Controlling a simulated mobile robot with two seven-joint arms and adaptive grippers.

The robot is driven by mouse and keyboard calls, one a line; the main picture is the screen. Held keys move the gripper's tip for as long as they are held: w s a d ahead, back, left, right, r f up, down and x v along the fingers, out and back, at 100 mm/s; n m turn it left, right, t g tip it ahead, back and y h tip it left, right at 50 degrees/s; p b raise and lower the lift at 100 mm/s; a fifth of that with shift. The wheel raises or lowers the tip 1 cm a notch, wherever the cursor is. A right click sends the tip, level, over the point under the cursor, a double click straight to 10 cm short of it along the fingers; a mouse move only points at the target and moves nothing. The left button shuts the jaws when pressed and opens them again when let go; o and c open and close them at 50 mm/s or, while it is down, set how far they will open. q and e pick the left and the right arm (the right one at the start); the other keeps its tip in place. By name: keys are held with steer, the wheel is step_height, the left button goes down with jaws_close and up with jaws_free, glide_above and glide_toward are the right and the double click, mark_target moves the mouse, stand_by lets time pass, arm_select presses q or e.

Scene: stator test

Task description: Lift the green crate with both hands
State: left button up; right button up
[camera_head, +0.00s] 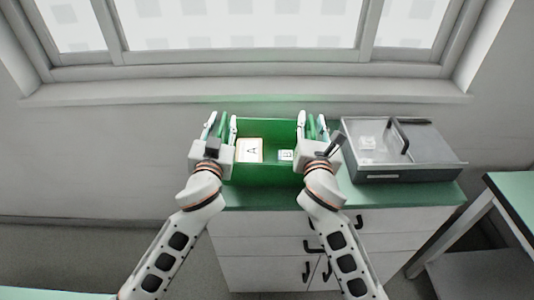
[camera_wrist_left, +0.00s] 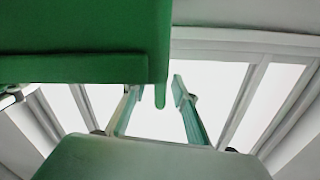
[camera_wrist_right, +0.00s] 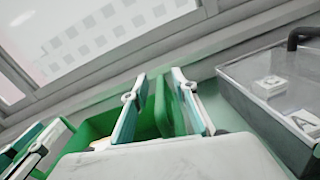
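The green crate (camera_head: 262,174) stands on the green-topped cabinet below the window. It holds a white block marked A (camera_head: 249,150) and a smaller block with a blue mark (camera_head: 286,155). My left gripper (camera_head: 221,120) is at the crate's left side, its fingers apart with a green part of the crate between them. In the left wrist view the crate (camera_wrist_left: 80,68) fills the upper left. My right gripper (camera_head: 311,120) is at the right side, its fingers apart on either side of a green part of the crate. The right wrist view also shows the crate (camera_wrist_right: 96,127). Finger contact is unclear.
A grey case with a clear cover (camera_head: 405,171) stands close to the crate's right, with white blocks inside. The wall and window sill (camera_head: 250,92) are behind. Another green-topped table (camera_head: 515,195) is at the far right.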

arm_select(q)
steer(key=shift+c, duration=0.4)
arm_select(e)
steer(key=shift+c, duration=0.4)
arm_select(q)
jaws_close()
arm_select(e)
jaws_close()
arm_select(q)
steer(key=shift+r, duration=0.2)
arm_select(e)
steer(key=shift+r, duration=0.2)
